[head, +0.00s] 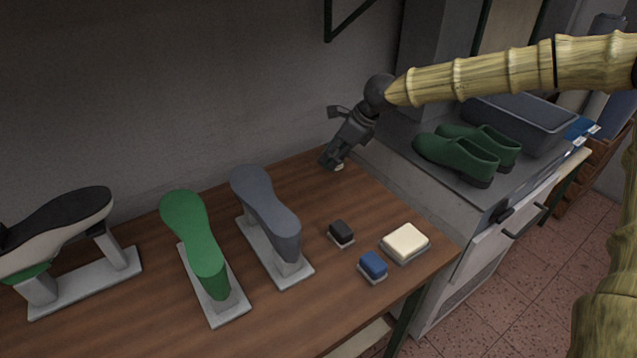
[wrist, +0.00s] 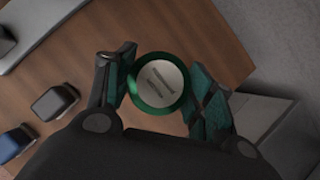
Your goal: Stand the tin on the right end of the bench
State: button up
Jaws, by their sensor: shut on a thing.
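The tin (wrist: 160,84) is round, with a green rim and a pale grey top carrying dark marks. It sits between the two fingers of my gripper (wrist: 160,92), which is shut on it in the wrist view. In the head view my gripper (head: 334,160) points down at the back of the bench's right end, and the tin is mostly hidden there. The bench (head: 330,188) has a brown wooden top. I cannot tell whether the tin touches the wood or is slightly above it.
A blue block (head: 373,265), a black block (head: 341,233) and a cream block (head: 405,241) lie on the bench's front right. Grey (head: 268,207) and green (head: 198,240) lasts stand to the left. Green shoes (head: 457,157) and a grey tub (head: 520,120) are on the adjoining grey counter.

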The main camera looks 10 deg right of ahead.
jog(key=shift+f+p, duration=0.85)
jog(key=shift+f, duration=4)
jog(key=shift+s+f, duration=0.1)
jog(key=shift+f, duration=0.05)
jog(key=o, duration=1.1)
jog(key=shift+c, duration=0.2)
jog(key=shift+d+r, duration=0.2)
jog(key=shift+r, duration=0.35)
jog(key=b+v, duration=0.1)
jog(key=v, duration=1)
jog(key=shift+s, duration=0.1)
